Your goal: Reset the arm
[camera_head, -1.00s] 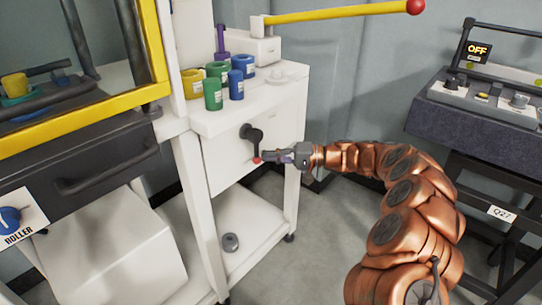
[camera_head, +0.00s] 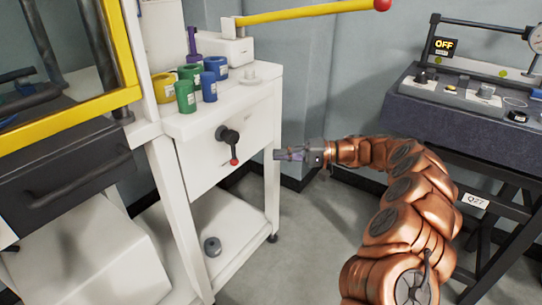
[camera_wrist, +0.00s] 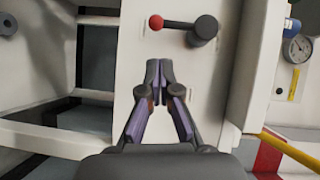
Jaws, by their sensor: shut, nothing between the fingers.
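My arm is copper-coloured and reaches in from the lower right in the head view. My gripper (camera_head: 282,155) is to the right of the white cabinet, apart from the black crank handle (camera_head: 230,141) with its red knob. In the wrist view my gripper (camera_wrist: 159,70) has its fingertips together with nothing between them. The crank handle (camera_wrist: 203,30) shows beyond the fingertips there, its red knob to the left.
The white cabinet (camera_head: 205,175) carries several coloured cylinders (camera_head: 208,86) and a yellow lever (camera_head: 310,12). A dark bench (camera_head: 450,118) with an OFF display (camera_head: 445,46) stands at right. Floor is free between.

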